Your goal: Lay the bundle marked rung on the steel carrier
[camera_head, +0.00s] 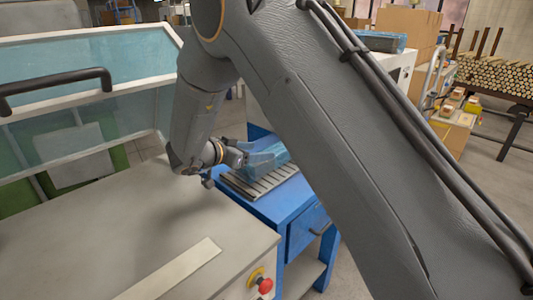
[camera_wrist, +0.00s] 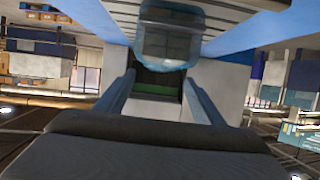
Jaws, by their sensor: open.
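A bundle in translucent blue wrap (camera_head: 278,152) lies on the slatted steel carrier (camera_head: 262,190), on the blue bench. No mark on it is readable. In the wrist view the end of the wrapped bundle (camera_wrist: 167,45) shows at the top, against the carrier's slats (camera_wrist: 205,14). My gripper (camera_head: 250,158) is at the bundle's near end. In the wrist view my gripper's two fingers (camera_wrist: 160,88) stand apart with nothing clearly between them. Whether they touch the bundle is hard to tell.
A grey machine top (camera_head: 120,235) with a red button (camera_head: 265,286) fills the front left, beside a glazed guard (camera_head: 75,65). Another blue-wrapped item (camera_head: 380,41) lies at the back. Stacked round wood (camera_head: 495,76) and small boxes (camera_head: 455,100) stand right. My arm hides the middle.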

